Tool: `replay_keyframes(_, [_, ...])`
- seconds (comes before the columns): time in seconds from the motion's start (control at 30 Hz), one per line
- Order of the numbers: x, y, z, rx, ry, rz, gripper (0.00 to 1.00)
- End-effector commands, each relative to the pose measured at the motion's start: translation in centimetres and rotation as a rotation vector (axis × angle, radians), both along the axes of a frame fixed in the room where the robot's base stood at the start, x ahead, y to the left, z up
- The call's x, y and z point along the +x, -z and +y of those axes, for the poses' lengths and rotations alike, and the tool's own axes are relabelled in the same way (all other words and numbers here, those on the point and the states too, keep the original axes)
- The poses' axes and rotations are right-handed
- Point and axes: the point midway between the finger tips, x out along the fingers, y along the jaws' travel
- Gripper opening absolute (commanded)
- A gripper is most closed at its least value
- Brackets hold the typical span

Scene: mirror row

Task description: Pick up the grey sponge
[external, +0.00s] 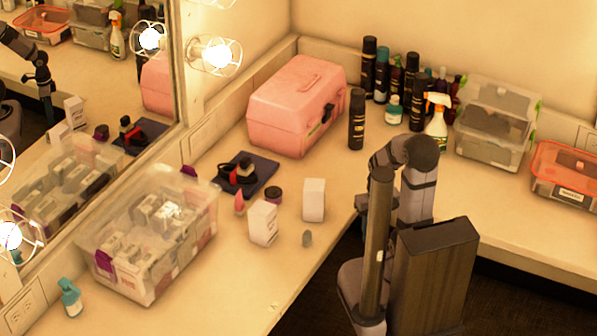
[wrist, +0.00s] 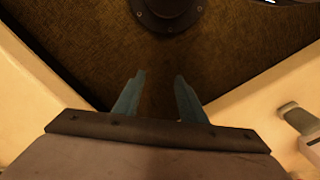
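A small grey piece, which looks like the grey sponge (external: 307,238), lies on the counter near its front edge in the external view, just in front of two white boxes. In the wrist view a grey piece (wrist: 291,113) shows at the right edge, beside part of a white box (wrist: 312,146); it seems to be the same sponge. My gripper (wrist: 160,76) is open and empty, with its two fingers apart over the dark floor. The sponge is off to the right of the fingers there. In the external view my arm mostly hides the gripper.
White boxes (external: 263,222) (external: 314,200) stand close behind the sponge. A clear bin (external: 150,270), a dark tray (external: 262,165) and a pink case (external: 295,110) stand along the mirror. Bottles (external: 357,120) crowd the corner.

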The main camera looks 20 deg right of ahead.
Motion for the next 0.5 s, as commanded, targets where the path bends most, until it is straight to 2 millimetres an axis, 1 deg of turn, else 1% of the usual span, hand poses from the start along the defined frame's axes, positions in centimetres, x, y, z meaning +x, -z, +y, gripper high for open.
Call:
replay_keyframes(0.07, [0.7, -0.5, 0.0, -0.017, -0.030, -0.004, 0.38])
replay_keyframes(0.17, [2.4, -1.8, 0.1, -0.065, -0.101, -0.017, 0.38])
replay_keyframes(0.27, [5.3, -4.2, 0.2, -0.152, -0.207, -0.042, 0.38])
replay_keyframes(0.3, [6.6, -5.4, 0.5, -0.199, -0.261, -0.055, 0.38])
replay_keyframes(0.37, [8.4, -7.2, 1.3, -0.280, -0.361, -0.057, 0.38])
replay_keyframes(0.47, [10.8, -10.0, 3.3, -0.426, -0.533, -0.050, 0.38])
replay_keyframes(0.5, [11.8, -11.2, 4.4, -0.489, -0.594, -0.055, 0.38])
